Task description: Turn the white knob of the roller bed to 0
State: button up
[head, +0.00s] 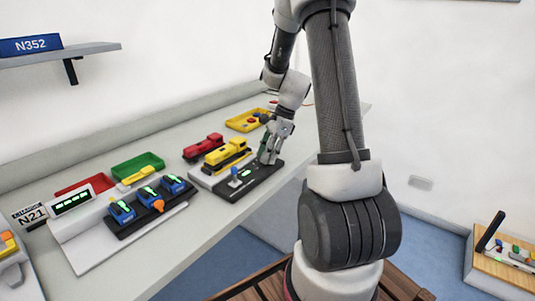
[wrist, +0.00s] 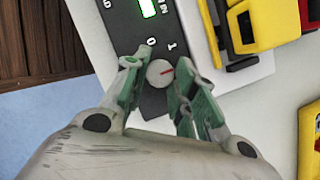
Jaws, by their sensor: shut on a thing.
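The white knob (wrist: 159,74) is on the black panel (wrist: 125,20) of the roller bed, between my fingertips in the wrist view. A red line on it points right and slightly up. The panel marks "0" (wrist: 152,42) and "1" (wrist: 170,46) are above the knob in that view. My gripper (wrist: 160,73) is shut on the knob, with green-lined fingers on either side. In the head view, my gripper (head: 268,157) is down at the far right end of the black panel (head: 254,186) and hides the knob.
A yellow locomotive (head: 227,153) stands close beside the panel, with a red one (head: 203,147) behind. A blue lever (head: 235,176) and green display share the panel. The table's front edge is near.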

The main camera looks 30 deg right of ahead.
jog(key=shift+w+n, duration=0.1)
jog(key=shift+n, duration=0.3)
jog(key=n+g, duration=0.1)
jog(key=n, duration=0.2)
jog(key=shift+w+g, duration=0.1)
jog(key=shift+g, duration=0.2)
jog(key=n+g, duration=0.1)
jog(key=n, duration=0.2)
jog(key=shift+w+n, duration=0.15)
jog(key=shift+n, duration=0.25)
jog(key=n+g, duration=0.1)
jog(key=n, duration=0.1)
jog(key=n+h, duration=0.1)
jog(key=n, duration=0.1)
jog(key=shift+w+a+g, duration=0.15)
jog(key=shift+g, duration=0.25)
jog(key=shift+a+n+g+h, duration=0.1)
jog(key=shift+n+g+h, duration=0.45)
jog(key=shift+n, duration=1.55)
jog(key=shift+h, duration=0.25)
jog(key=o, duration=1)
jog(key=shift+o, duration=0.2)
jog(key=v, duration=1.2)
